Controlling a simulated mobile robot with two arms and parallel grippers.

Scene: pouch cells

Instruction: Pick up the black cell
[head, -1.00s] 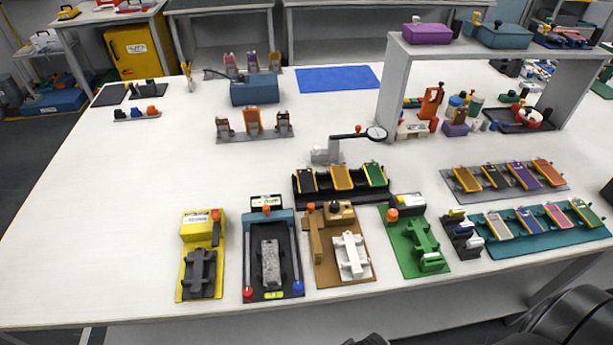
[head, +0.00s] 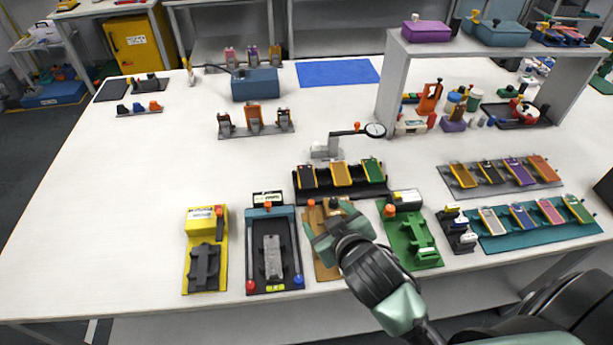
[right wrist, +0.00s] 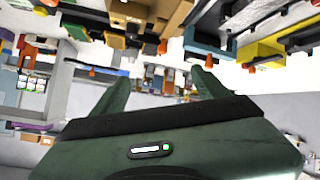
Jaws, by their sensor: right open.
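A dark cell with yellow edges (head: 308,175) lies tilted at the left end of a black rack (head: 343,195), beside an orange-brown cell (head: 341,173) and a green cell (head: 372,170). Another dark cell (head: 489,174) lies in the grey rack (head: 510,193) at the right, between an orange-brown cell and a purple one. I cannot tell which is the black cell meant. My right gripper (head: 328,222) is open and empty above the brown fixture, nearer than the black rack; its two green fingers also show in the right wrist view (right wrist: 160,80). My left gripper is not in view.
Yellow (head: 205,275), black (head: 271,284), brown and green (head: 428,258) fixtures line the front edge; my right arm partly hides the brown one. A gauge on an arm (head: 375,130) stands behind the black rack. A teal rack (head: 545,235) is at right.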

